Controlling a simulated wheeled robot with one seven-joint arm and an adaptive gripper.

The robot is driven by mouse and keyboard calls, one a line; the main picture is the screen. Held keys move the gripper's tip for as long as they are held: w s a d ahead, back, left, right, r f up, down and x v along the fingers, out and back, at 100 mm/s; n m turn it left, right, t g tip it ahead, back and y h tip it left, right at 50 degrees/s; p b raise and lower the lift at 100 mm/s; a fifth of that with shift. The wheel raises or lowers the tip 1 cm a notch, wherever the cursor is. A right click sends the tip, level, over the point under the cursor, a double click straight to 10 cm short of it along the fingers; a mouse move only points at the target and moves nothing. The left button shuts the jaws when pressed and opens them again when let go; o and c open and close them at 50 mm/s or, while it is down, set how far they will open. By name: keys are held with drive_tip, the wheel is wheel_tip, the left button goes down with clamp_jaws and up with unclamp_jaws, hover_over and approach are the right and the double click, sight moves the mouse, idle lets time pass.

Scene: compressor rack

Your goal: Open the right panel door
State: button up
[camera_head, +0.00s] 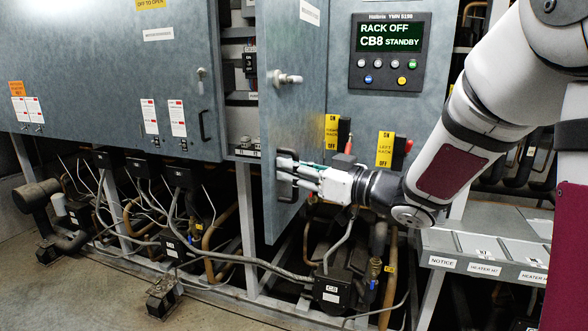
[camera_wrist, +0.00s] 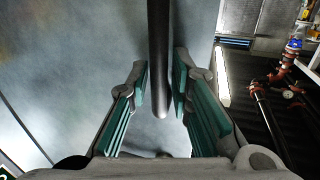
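The right panel door (camera_head: 293,90) is a grey metal door standing partly open. A gap with switchgear shows to its left. Its dark handle (camera_head: 285,190) is a vertical bar low on the door. My gripper (camera_head: 288,170) reaches the handle from the right in the head view. In the wrist view the handle (camera_wrist: 159,50) runs down between my two teal-padded fingers, with the pad tips close against both sides. The fingers look shut on it; the exact contact is hard to see. The door face (camera_wrist: 80,60) fills the left of the wrist view.
A left panel door (camera_head: 110,70) with its own handle stands left of the gap. A display panel (camera_head: 389,52) and yellow-tagged switches (camera_head: 386,149) are to the right. Pipes and cables (camera_head: 215,265) crowd below. A labelled shelf (camera_head: 480,250) sits at lower right. Floor is free at lower left.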

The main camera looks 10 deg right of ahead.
drive_tip(key=v, duration=1.2)
idle(0.3)
